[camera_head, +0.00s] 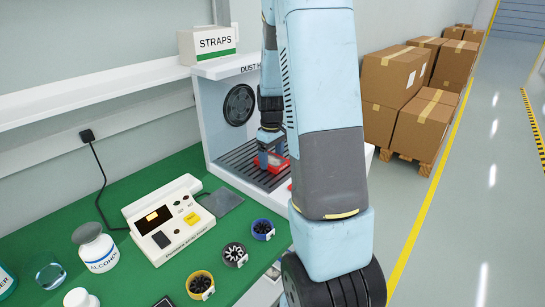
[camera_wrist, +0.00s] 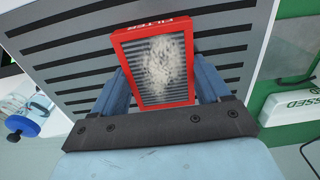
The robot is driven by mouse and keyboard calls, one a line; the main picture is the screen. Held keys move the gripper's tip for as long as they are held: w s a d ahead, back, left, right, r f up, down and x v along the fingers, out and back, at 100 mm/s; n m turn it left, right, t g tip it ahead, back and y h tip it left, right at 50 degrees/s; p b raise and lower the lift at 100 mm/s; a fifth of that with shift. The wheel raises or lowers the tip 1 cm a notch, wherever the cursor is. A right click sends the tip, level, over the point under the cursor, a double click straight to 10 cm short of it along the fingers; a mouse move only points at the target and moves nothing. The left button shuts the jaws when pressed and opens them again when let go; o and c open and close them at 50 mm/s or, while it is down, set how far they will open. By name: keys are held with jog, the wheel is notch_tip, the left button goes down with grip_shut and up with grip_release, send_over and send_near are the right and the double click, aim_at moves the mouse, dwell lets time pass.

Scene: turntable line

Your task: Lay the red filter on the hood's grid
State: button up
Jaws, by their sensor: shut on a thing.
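The red filter (camera_wrist: 155,99) has a red frame around a pleated panel with a pale grey dusty patch. My gripper (camera_wrist: 160,78) is shut on it, with one blue finger at each side. In the head view the filter (camera_head: 278,163) is inside the white dust hood (camera_head: 213,120), low over the slotted grid (camera_head: 238,163); my gripper (camera_head: 268,160) partly covers it. The dark-slotted grid (camera_wrist: 83,62) also lies behind the filter in the wrist view. I cannot tell whether the filter touches the grid. My arm hides the hood's right side.
A cream tester (camera_head: 168,218) and small fans with blue (camera_head: 263,229), grey (camera_head: 234,254) and yellow (camera_head: 200,284) rims stand on the green bench (camera_head: 150,190). An alcohol bottle (camera_head: 97,248) is at left. A STRAPS box (camera_head: 207,44) sits above. Cartons (camera_head: 420,125) stand behind, right.

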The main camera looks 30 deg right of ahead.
aim_at(272, 159)
jog(key=o, duration=1.1)
notch_tip(272, 159, up, 12)
jog(key=shift+r, duration=0.1)
